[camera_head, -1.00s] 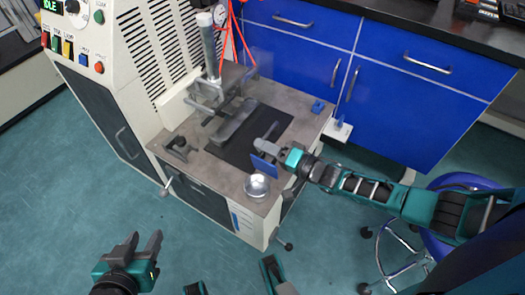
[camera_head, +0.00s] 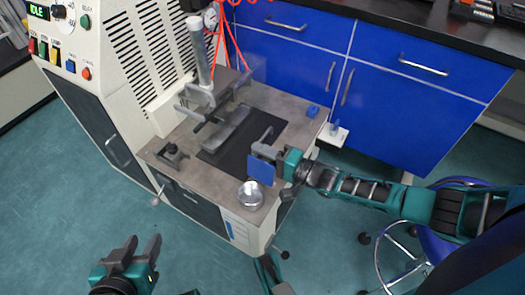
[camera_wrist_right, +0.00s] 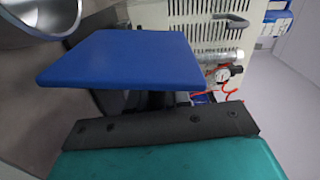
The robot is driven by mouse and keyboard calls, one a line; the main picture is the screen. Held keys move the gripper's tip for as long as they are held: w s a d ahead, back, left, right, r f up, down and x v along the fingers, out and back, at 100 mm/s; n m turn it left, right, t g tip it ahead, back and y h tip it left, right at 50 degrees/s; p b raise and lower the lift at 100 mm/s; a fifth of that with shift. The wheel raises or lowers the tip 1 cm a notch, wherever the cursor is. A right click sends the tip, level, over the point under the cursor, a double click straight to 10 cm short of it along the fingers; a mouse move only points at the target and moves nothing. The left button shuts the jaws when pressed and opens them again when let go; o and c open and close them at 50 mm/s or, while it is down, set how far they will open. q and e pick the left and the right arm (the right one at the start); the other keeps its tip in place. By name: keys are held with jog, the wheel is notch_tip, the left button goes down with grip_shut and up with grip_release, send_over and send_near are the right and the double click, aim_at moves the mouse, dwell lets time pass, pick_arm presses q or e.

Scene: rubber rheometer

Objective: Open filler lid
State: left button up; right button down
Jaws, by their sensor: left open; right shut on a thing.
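My right gripper (camera_head: 272,152) reaches in from the right over the front right of the machine's bench. It is shut on a flat blue plate (camera_head: 261,170), which hangs upright in the head view. The blue plate (camera_wrist_right: 125,60) fills the middle of the right wrist view and hides what lies behind it. A round metal bowl (camera_head: 250,194) stands on the bench's front corner, just left of and in front of the plate. I cannot tell which part is the filler lid. My left gripper (camera_head: 143,247) is open and empty, low at the left, above the floor.
A metal column (camera_head: 199,52) and red hoses rise behind. Blue cabinets (camera_head: 400,110) stand at the back right. The floor at the left is clear.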

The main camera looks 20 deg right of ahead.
jog(key=shift+s+a+f, duration=0.1)
jog(key=shift+s+f, duration=0.1)
jog(key=shift+f, duration=0.1)
jog(key=c, duration=1.3)
grip_release()
pick_arm(q)
jog(key=shift+a, duration=0.1)
pick_arm(e)
jog(key=shift+o, duration=0.7)
jog(key=shift+w+r, duration=0.1)
jog(key=shift+r, duration=0.05)
jog(key=shift+s+d, duration=0.3)
pick_arm(q)
jog(key=shift+s+a+r+p, duration=0.1)
jog(key=shift+a+r+p, duration=0.35)
jog(key=shift+p, duration=0.8)
pick_arm(e)
jog(key=v, duration=1.2)
pick_arm(q)
jog(key=shift+d+r, duration=0.1)
